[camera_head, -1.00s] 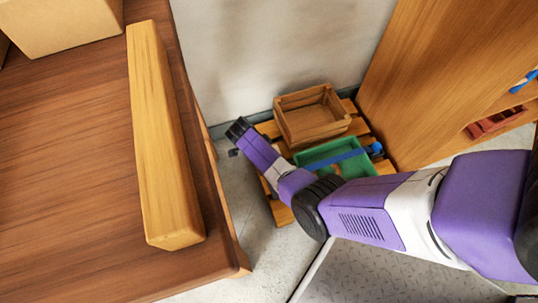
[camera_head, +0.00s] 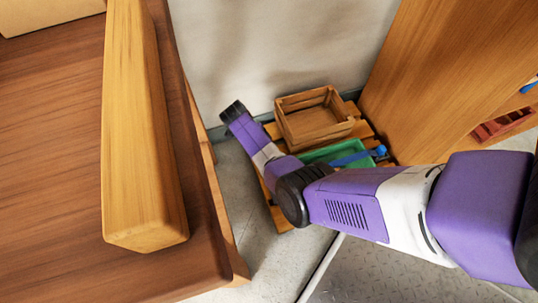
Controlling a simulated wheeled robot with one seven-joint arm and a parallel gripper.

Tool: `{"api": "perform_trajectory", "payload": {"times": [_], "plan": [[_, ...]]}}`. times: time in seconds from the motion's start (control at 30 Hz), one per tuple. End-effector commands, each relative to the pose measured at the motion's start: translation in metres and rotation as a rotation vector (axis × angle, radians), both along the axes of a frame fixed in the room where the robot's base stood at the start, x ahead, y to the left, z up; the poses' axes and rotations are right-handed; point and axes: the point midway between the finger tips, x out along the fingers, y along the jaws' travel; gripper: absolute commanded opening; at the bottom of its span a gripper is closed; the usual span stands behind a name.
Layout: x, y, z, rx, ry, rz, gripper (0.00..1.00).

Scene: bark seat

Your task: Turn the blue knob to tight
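A blue bar with a rounded blue end (camera_head: 381,151) lies across the green tray on the low pallet, right of my arm. Another blue piece (camera_head: 529,86) shows at the right edge, by the wooden shelf. I cannot tell whether either is the task's blue knob. My purple and white arm reaches in from the right. Its dark end (camera_head: 233,110) is between the brown table and the wooden crate, in front of the wall. The fingers cannot be made out, nor anything between them. The end is apart from both blue pieces.
A brown table (camera_head: 50,130) fills the left, with a long wooden beam (camera_head: 143,130) on it. An empty wooden crate (camera_head: 313,116) and the green tray (camera_head: 322,153) rest on the pallet (camera_head: 283,217). A tall wooden cabinet (camera_head: 440,80) stands right. Grey floor shows between table and pallet.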

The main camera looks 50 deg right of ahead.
Motion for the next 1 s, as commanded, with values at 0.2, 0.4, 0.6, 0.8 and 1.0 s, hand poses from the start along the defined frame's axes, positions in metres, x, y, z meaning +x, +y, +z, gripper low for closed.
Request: {"api": "perform_trajectory", "payload": {"times": [0.2, 0.4, 0.6, 0.8, 1.0], "plan": [[0.0, 0.001, -0.001, 0.004, -0.002, -0.004, 0.0], [0.0, 0.001, -0.002, 0.004, -0.002, -0.003, 0.33], [0.0, 0.001, -0.001, 0.002, -0.002, -0.004, 0.51], [0.0, 0.0, 0.0, 0.001, -0.002, -0.003, 0.51], [0.004, 0.003, 0.012, 0.001, -0.003, -0.003, 0.51]]}}
